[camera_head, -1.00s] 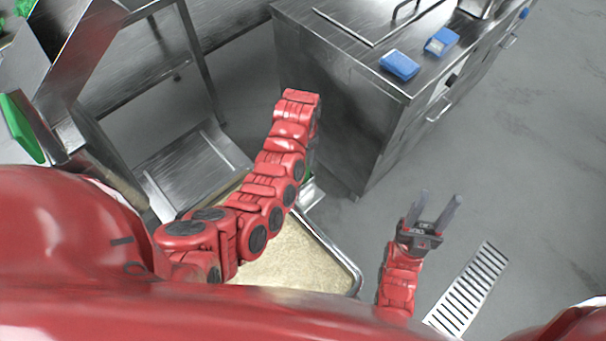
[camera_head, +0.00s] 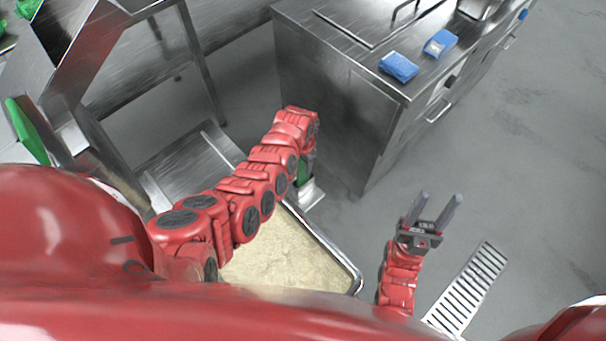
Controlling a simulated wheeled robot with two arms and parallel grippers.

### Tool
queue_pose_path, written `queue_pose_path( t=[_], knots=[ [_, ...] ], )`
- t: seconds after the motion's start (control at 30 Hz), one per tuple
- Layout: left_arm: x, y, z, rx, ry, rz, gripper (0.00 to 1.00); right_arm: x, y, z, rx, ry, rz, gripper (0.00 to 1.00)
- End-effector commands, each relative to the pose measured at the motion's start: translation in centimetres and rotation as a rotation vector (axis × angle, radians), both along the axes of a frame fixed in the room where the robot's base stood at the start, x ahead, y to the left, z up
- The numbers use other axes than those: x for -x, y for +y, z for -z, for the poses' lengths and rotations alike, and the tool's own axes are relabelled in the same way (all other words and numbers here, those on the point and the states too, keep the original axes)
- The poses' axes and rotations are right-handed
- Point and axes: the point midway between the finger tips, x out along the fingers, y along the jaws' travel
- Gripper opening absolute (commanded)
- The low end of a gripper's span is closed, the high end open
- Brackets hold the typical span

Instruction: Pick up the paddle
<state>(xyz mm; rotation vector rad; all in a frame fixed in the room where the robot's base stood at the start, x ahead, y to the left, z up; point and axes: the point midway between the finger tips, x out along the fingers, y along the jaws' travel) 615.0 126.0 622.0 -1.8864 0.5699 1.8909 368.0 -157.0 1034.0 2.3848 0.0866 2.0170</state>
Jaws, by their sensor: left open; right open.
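A green piece (camera_head: 304,171), which looks like part of the paddle, stands in a small metal holder (camera_head: 310,195) at the edge of the rice tray (camera_head: 335,258). My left arm covers much of it. My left gripper (camera_head: 311,152) points down beside the green piece at the end of that arm. Its fingers are mostly hidden behind the wrist, and I cannot tell whether they touch the green piece. My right gripper (camera_head: 433,210) is open and empty over the floor, to the right of the tray.
The tray holds pale rice (camera_head: 280,255). A steel counter (camera_head: 330,110) with two blue packs (camera_head: 399,67) (camera_head: 440,43) stands beyond it. Metal shelving (camera_head: 200,60) fills the left. A floor drain (camera_head: 468,288) lies at right, with clear floor around it.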

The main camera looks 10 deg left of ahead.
Motion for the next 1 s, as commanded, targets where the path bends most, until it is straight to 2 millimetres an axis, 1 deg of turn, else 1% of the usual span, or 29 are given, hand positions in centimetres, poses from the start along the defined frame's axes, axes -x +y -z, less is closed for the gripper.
queue_pose_path(
  t=[0.1, 0.13, 0.4, 0.87, 1.0],
  knots=[
    [-0.03, 0.01, -0.03, 0.001, -0.001, 0.000, 0.50, 0.00, 0.00, 0.00, 0.000, 0.000, 0.000, 0.50],
    [-0.04, 0.00, -0.03, 0.000, -0.001, 0.000, 0.48, 0.00, 0.00, 0.00, 0.000, 0.000, 0.000, 0.50],
    [-0.06, 0.01, -0.06, 0.000, -0.001, 0.000, 0.00, 0.00, 0.00, 0.00, 0.000, 0.000, 0.000, 0.50],
    [-0.09, 0.01, -0.10, -0.001, -0.003, 0.000, 0.00, 0.00, 0.00, 0.00, 0.000, 0.000, 0.000, 0.50],
    [-0.15, -0.01, -0.38, -0.001, -0.004, 0.000, 0.00, 0.00, 0.00, -0.03, 0.000, 0.000, 0.000, 0.50]
  ],
)
